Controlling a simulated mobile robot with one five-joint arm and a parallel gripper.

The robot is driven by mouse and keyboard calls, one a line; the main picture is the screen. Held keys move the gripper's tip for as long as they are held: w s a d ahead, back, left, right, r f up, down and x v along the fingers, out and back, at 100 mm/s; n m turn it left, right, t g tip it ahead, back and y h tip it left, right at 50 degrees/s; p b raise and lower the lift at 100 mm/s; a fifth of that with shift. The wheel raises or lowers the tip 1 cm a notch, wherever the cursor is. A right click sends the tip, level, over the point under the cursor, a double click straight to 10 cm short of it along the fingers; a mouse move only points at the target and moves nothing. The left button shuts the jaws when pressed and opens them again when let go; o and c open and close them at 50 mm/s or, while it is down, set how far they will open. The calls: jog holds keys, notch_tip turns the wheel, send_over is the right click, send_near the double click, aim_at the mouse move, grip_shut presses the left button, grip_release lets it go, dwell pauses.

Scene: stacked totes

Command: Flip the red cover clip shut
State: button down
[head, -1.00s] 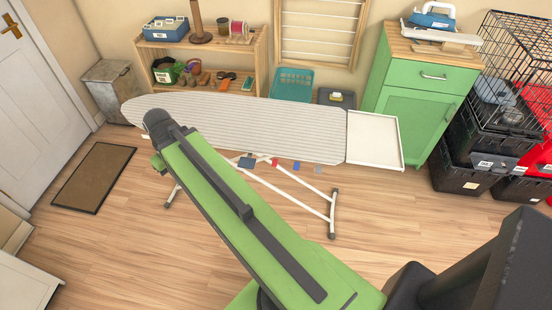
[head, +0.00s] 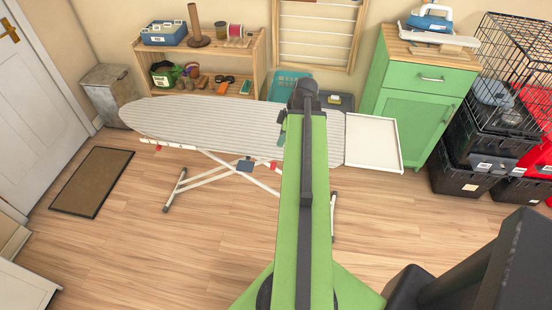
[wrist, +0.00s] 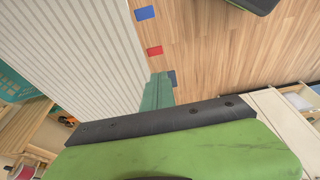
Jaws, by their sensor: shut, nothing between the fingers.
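The red clip (head: 273,165) is a small tab at the front edge of the striped ironing board (head: 225,122), just left of my arm. In the wrist view the red clip (wrist: 154,50) sticks out from the board's edge over the floor, between a blue tab (wrist: 145,13) and a slate-blue one (wrist: 172,78). My gripper (head: 281,130) is teal, seen beside the arm's end over the board's right part. In the wrist view my gripper (wrist: 158,90) is shut and empty, apart from the red clip. The clip's hinge is too small to make out.
A dark blue box (head: 245,165) hangs at the board's front edge, left of the red clip. A white tray (head: 373,143) adjoins the board's right end, by a green cabinet (head: 420,100). Wooden shelves (head: 200,62) stand behind. The floor (head: 130,235) in front is clear.

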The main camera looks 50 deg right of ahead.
aim_at(272, 167)
jog(key=b+x, duration=0.9)
jog(key=s+b+x, duration=0.1)
jog(key=b+x, duration=0.3)
jog(key=x, duration=0.1)
jog(key=shift+d+f+b, duration=0.2)
jog(key=shift+d+b, duration=0.05)
jog(key=shift+b, duration=0.05)
jog(key=shift+r, duration=0.1)
